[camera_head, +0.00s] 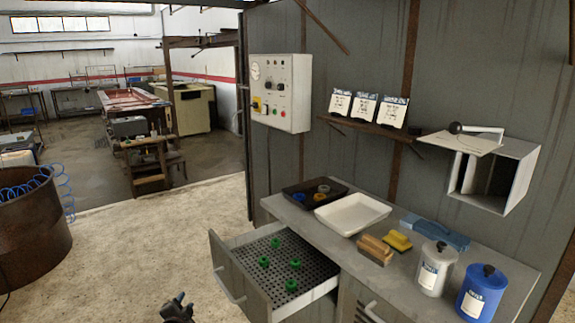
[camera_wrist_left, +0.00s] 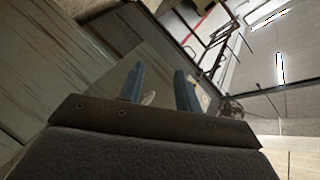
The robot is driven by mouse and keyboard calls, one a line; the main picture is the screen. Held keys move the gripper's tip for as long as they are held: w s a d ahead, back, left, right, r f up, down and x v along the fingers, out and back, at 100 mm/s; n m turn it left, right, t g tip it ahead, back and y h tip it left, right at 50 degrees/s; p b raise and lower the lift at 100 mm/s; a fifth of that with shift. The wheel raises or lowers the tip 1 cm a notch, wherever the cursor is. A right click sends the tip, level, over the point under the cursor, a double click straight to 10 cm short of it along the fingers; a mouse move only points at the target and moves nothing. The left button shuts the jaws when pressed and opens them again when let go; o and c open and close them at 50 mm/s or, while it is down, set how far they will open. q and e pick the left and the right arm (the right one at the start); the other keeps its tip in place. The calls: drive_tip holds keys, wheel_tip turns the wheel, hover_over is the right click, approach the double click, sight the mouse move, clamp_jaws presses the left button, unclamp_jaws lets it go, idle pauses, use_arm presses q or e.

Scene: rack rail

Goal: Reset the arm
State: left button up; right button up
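My left gripper (camera_head: 178,306) shows at the bottom edge of the head view, low in front of the open drawer (camera_head: 243,289) and apart from it. In the left wrist view the two bluish fingers of my left gripper (camera_wrist_left: 159,80) stand apart with nothing clearly held between them. The wrist view is tilted and shows grey panelling on the left and the hall on the right. My right gripper is in neither view.
The drawer has a perforated tray with several green pieces. The grey counter (camera_head: 390,282) carries a black tray (camera_head: 300,196), a white tray (camera_head: 352,214), brushes, a white canister (camera_head: 435,270) and a blue canister (camera_head: 482,292). A rusty drum (camera_head: 35,235) stands left; floor between is clear.

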use_arm(q)
drive_tip(key=s+d+n+g+h, duration=0.1)
drive_tip(key=s+d+n+g, duration=0.3)
drive_tip(key=s, duration=0.8)
drive_tip(key=s+d+n+g, duration=0.1)
drive_tip(key=s+d+g, duration=0.2)
drive_tip(key=s+d, duration=0.65)
drive_tip(key=s+d+n+g+h, duration=0.1)
drive_tip(key=s+d+n+g, duration=0.25)
drive_tip(key=s, duration=1.15)
drive_tip(key=s+d+f+g, duration=0.1)
drive_tip(key=s+f, duration=0.2)
drive_tip(key=s, duration=0.3)
drive_tip(key=s+d+f+g+h, duration=0.1)
drive_tip(key=s+f, duration=0.2)
drive_tip(key=s, duration=0.4)
drive_tip(key=shift+s+d+g, duration=0.15)
drive_tip(key=shift+g, duration=0.2)
